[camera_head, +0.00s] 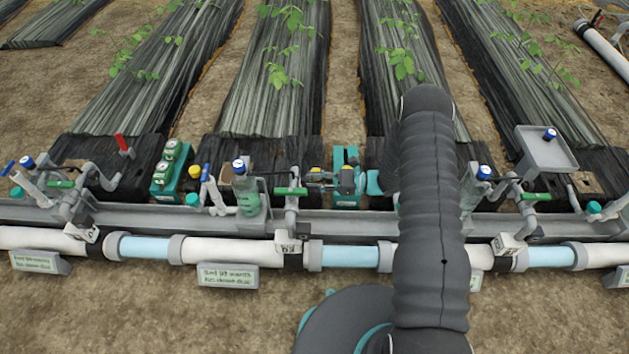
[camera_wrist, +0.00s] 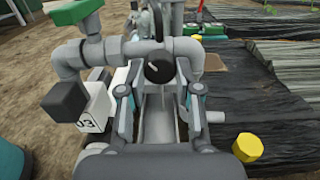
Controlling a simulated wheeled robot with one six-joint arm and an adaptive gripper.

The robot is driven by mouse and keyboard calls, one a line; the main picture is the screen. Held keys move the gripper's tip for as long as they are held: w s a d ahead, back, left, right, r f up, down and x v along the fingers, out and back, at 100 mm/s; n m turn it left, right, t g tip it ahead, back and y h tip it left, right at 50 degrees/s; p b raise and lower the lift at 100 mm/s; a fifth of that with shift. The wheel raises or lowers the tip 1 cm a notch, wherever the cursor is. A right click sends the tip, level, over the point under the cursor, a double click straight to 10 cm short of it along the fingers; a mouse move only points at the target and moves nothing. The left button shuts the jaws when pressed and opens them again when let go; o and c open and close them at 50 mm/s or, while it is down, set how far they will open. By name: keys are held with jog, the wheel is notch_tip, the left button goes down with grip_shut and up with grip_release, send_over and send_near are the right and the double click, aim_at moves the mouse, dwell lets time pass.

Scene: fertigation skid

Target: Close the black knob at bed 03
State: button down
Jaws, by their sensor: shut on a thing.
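The black knob (camera_wrist: 159,67) faces me on grey pipework in the wrist view, with a small pale mark on its face. The cube marked 03 (camera_wrist: 87,123) is to its left. My gripper (camera_wrist: 159,88) has one finger on each side of the knob and is shut on it. In the head view my gripper (camera_head: 318,180) reaches in from the right to the pipework at the middle bed, above a white marked cube (camera_head: 288,246). The knob itself cannot be made out there.
A green handle (camera_wrist: 78,12) sits on the pipe at upper left of the wrist view. A yellow cap (camera_wrist: 247,148) is close on the right. A green bottle (camera_head: 246,192) and a blue-topped valve (camera_head: 207,175) stand left of my gripper in the head view.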

jog(key=shift+m, duration=0.3)
jog(key=shift+m+b, duration=0.35)
jog(key=shift+m, duration=3.25)
jog(key=c, duration=0.8)
grip_release()
jog(key=shift+a, duration=0.1)
jog(key=shift+d, duration=0.2)
jog(key=shift+s+d, duration=0.15)
jog(key=shift+d, duration=3.45)
